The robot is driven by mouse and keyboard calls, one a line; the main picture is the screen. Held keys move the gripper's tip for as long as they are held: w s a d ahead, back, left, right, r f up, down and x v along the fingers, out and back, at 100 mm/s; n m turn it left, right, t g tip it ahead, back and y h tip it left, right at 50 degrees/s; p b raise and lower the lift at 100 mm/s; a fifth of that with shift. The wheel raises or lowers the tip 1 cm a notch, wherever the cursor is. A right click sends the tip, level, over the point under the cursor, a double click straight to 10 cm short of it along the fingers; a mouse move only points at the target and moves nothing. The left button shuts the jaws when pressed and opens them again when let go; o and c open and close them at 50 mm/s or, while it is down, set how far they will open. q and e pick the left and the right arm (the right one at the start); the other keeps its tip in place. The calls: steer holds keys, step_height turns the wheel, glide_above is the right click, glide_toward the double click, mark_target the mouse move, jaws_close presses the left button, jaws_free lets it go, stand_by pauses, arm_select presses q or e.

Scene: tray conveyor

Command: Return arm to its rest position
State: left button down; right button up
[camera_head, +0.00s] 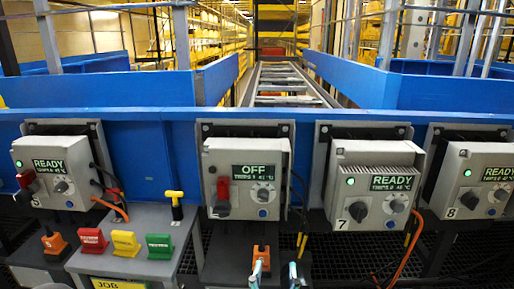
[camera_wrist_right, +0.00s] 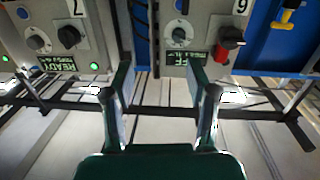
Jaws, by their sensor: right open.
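My right gripper (camera_head: 275,270) shows at the bottom middle of the head view, its two fingertips pointing up and apart. In the right wrist view the gripper (camera_wrist_right: 161,72) is open with nothing between its fingers. It is in front of and below the OFF control box (camera_head: 247,175), which has a red piece (camera_head: 223,188) at its switch. That box shows upside down in the wrist view (camera_wrist_right: 205,28), beyond the fingertips. My left gripper is not in view.
Box 7 (camera_head: 372,180), box 8 (camera_head: 478,175) and a left box (camera_head: 55,165) show READY. A grey bench (camera_head: 130,215) holds red (camera_head: 92,241), yellow (camera_head: 125,243) and green (camera_head: 159,246) blocks and a yellow-handled piece (camera_head: 175,200). An orange block (camera_head: 261,256) is near my gripper.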

steer(key=w+d+f+m+g+h, duration=0.1)
steer(key=d+f+g, duration=0.2)
steer(key=d+f, duration=0.65)
steer(key=w+d+f+g+h, duration=0.1)
steer(key=d+f+g, duration=0.35)
steer(key=f, duration=0.75)
steer(key=s+d+f+g+y, duration=0.25)
steer(key=s+f, duration=0.25)
steer(key=f, duration=0.6)
steer(key=s+a+f+g+y, duration=0.3)
steer(key=s+a+f+g, duration=0.1)
steer(key=s+f, duration=0.45)
steer(key=s+a+r+g+y, duration=0.1)
steer(key=s+a+g+y, duration=0.2)
steer(key=s, duration=0.5)
step_height(320, 180, up, 22)
steer(key=p, duration=2.1)
steer(key=shift+w+a+f+h+p, duration=0.2)
steer(key=shift+w+a+h+p, duration=0.15)
steer(key=shift+w+p, duration=0.05)
